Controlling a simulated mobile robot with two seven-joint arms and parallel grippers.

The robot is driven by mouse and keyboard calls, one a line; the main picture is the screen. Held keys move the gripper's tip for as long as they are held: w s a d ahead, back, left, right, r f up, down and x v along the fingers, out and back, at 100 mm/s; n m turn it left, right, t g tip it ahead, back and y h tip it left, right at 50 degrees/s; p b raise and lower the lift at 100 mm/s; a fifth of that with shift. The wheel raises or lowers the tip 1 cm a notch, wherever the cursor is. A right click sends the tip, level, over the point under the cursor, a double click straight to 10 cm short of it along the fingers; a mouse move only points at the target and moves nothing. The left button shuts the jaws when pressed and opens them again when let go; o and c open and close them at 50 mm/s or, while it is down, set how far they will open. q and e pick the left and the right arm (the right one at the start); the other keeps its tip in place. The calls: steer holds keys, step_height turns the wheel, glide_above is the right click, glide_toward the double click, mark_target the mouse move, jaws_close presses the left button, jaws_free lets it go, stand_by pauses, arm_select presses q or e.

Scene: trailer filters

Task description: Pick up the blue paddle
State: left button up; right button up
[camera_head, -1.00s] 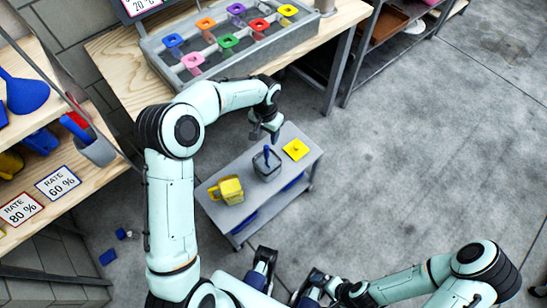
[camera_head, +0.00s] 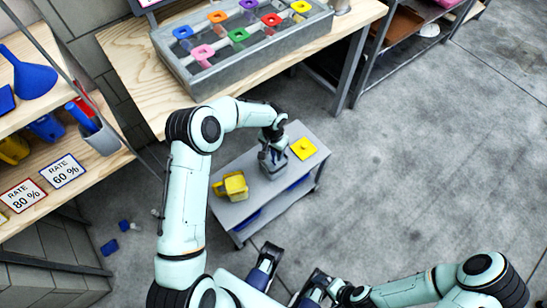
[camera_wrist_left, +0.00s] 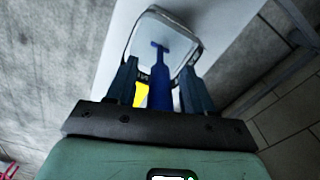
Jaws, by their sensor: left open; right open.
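The blue paddle (camera_wrist_left: 158,72) stands in a grey, open-topped container (camera_head: 273,170) on the small grey cart (camera_head: 240,213). The left wrist view shows its handle between my left fingers, with clear space on both sides. My left gripper (camera_head: 271,152) is open over the container, with its fingers pointing down; it also shows in the left wrist view (camera_wrist_left: 160,82). In the head view the gripper hides most of the paddle. My right gripper (camera_head: 312,287) is low at the bottom of the head view, away from the cart.
A yellow jug (camera_head: 233,186) and a yellow square (camera_head: 303,149) sit on the cart beside the container. A workbench (camera_head: 125,62) with a grey rack of coloured pieces (camera_head: 190,75) stands behind. A shelf (camera_head: 110,165) with a blue funnel (camera_head: 33,78) is at left. Floor at right is clear.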

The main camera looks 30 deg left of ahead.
arm_select(q)
jaws_close()
